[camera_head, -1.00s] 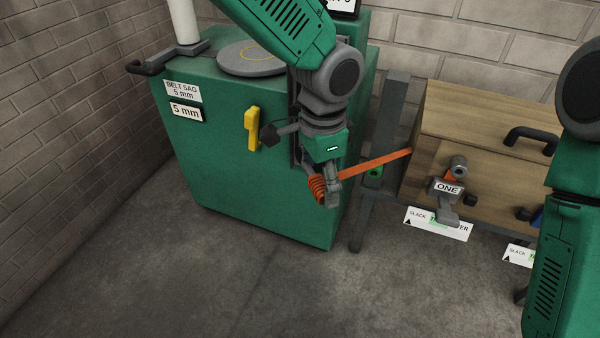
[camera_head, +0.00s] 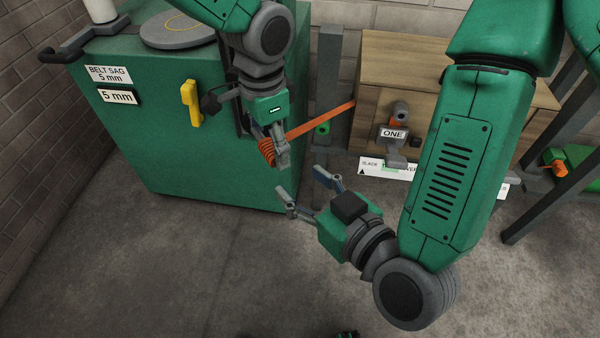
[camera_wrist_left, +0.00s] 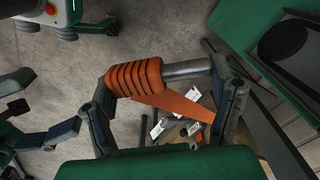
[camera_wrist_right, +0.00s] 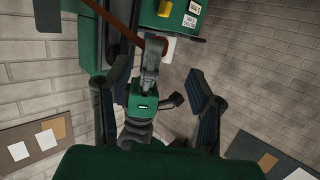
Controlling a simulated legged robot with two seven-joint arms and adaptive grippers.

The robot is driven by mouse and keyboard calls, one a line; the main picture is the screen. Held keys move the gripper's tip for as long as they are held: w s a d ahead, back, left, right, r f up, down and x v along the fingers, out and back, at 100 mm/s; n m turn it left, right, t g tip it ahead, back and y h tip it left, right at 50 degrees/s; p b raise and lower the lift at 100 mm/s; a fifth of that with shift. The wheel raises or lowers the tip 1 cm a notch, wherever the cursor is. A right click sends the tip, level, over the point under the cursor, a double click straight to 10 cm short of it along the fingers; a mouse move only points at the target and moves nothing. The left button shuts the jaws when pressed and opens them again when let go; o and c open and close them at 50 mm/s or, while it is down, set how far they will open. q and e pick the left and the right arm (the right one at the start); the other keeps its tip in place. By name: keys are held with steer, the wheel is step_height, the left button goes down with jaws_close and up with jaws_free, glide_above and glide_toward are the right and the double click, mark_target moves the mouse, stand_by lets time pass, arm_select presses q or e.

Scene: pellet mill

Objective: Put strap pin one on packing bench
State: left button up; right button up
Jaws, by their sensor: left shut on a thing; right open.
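An orange strap (camera_head: 320,120) runs from the coil toward a grey fitting with a plate marked ONE (camera_head: 393,132) on a wooden box. No label shows on the rod. My right gripper (camera_head: 305,184) is open and empty, below and right of the left one. In the right wrist view, the left gripper (camera_wrist_right: 150,66) shows between its fingers, farther off. I cannot tell which surface is the packing bench.
A green machine cabinet (camera_head: 160,140) with a yellow handle (camera_head: 191,103) stands behind and left of the left gripper. The wooden box (camera_head: 395,58) and a grey post (camera_head: 327,75) are right of it. The floor in front is clear.

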mark_target(259, 142)
steer(key=shift+t, duration=0.4)
steer(key=x, duration=0.4)
steer(key=r+x, duration=0.1)
steer(key=x, duration=0.3)
steer(key=r+x, duration=0.1)
steer(key=x, duration=0.3)
steer(key=shift+a+r, duration=0.1)
steer(key=shift+a, duration=0.35)
jaws_close()
arm_select(q)
steer(key=o, duration=1.3)
steer(key=shift+w+d, duration=0.1)
arm_select(e)
steer(key=shift+a, duration=0.1)
